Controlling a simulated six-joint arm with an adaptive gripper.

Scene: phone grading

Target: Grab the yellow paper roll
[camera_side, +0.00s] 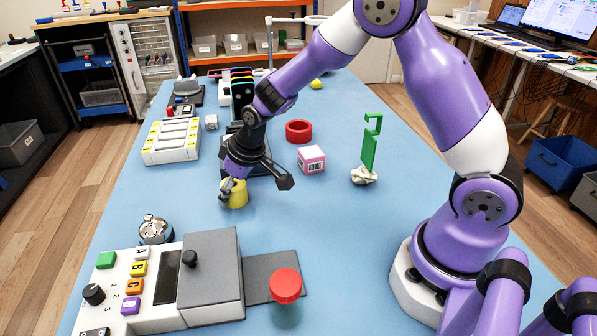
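The yellow paper roll (238,198) stands on the blue table, left of the middle. My gripper (229,187) reaches down to it from above. A dark finger overlaps the roll's left side and upper edge. The far finger is not clear, so I cannot tell whether the fingers are closed on the roll or only around it. The roll's top is partly hidden by my gripper, and its base looks to be at the table surface.
A pink-and-white box (312,160), red ring (299,131) and green stand (370,145) are to the right. A white tray (172,141) is behind left. Blue table (340,230) is clear right of the roll.

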